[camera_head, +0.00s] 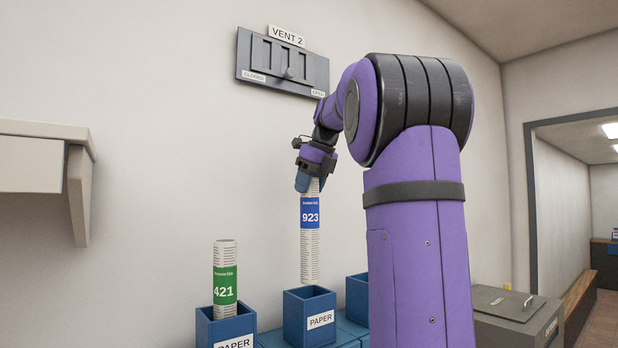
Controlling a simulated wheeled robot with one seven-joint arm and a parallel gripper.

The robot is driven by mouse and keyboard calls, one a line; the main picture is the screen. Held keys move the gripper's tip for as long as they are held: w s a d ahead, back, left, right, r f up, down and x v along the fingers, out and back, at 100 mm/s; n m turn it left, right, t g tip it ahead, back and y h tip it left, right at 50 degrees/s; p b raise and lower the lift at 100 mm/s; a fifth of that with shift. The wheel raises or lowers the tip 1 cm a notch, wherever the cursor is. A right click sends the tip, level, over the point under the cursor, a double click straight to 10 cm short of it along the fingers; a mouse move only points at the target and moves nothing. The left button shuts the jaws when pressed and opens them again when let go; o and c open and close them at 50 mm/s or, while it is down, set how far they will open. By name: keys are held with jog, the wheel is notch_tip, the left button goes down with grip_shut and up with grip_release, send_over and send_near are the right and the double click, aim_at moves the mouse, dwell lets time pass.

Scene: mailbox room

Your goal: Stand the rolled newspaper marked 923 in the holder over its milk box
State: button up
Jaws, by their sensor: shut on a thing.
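The rolled newspaper marked 923 (310,235) has a blue band and hangs upright from my gripper (309,184). My gripper is shut on its upper end. The roll's lower end is just above the open top of a blue holder (309,318) labelled PAPER, and appears lined up over it. I cannot tell whether the end is just inside the holder's rim. No milk box number is readable in this view.
A rolled newspaper marked 421 (225,280), with a green band, stands in another blue PAPER holder (240,327) at the left. A third blue holder (357,298) is partly hidden behind my arm. A VENT 2 panel (283,62) is on the wall above. A grey shelf (40,165) juts in at left.

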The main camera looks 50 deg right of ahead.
aim_at(310, 227)
jog(key=shift+f, duration=5.45)
jog(key=o, duration=1.3)
jog(key=v, duration=1)
jog(key=shift+s+r, duration=0.15)
jog(key=shift+r, duration=0.25)
